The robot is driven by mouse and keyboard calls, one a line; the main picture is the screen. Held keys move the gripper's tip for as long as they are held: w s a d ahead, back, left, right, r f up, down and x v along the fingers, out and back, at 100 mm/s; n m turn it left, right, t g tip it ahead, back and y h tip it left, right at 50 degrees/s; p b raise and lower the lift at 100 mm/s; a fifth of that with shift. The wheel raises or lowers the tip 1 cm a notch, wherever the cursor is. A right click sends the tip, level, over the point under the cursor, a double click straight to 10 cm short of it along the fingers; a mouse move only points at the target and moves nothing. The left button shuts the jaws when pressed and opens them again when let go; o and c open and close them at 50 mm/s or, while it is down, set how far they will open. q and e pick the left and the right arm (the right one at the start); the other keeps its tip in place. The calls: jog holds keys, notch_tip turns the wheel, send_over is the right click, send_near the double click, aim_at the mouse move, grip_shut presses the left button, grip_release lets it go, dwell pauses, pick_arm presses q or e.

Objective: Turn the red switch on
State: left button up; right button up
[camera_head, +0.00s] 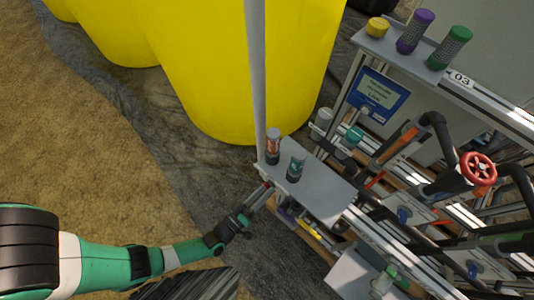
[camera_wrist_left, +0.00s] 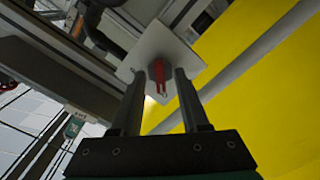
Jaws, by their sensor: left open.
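The red switch (camera_wrist_left: 158,72) is a small red lever on a pale square plate (camera_wrist_left: 148,50) in the left wrist view. It appears between the two fingertips of my left gripper (camera_wrist_left: 160,77), with gaps on both sides. The gripper is open, and I cannot tell how far the lever lies beyond the tips. In the head view my left gripper (camera_head: 261,194) reaches up to the left end of the skid, below a grey shelf. A small bit of red shows at its fingertips there, and the plate is mostly hidden. My right gripper is not in view.
The grey shelf (camera_head: 325,197) carries a red-labelled bottle (camera_head: 273,147) and a teal-labelled bottle (camera_head: 296,166). A grey post (camera_head: 257,70) stands behind, before yellow tanks (camera_head: 215,60). Pipes and a red handwheel (camera_head: 478,168) crowd the right. Ground at the left is open.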

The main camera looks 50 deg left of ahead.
pick_arm(q)
jog(key=shift+s, duration=0.1)
jog(key=shift+c, duration=0.7)
grip_shut()
jog(key=shift+m+p, duration=1.15)
jog(key=shift+m, duration=7.85)
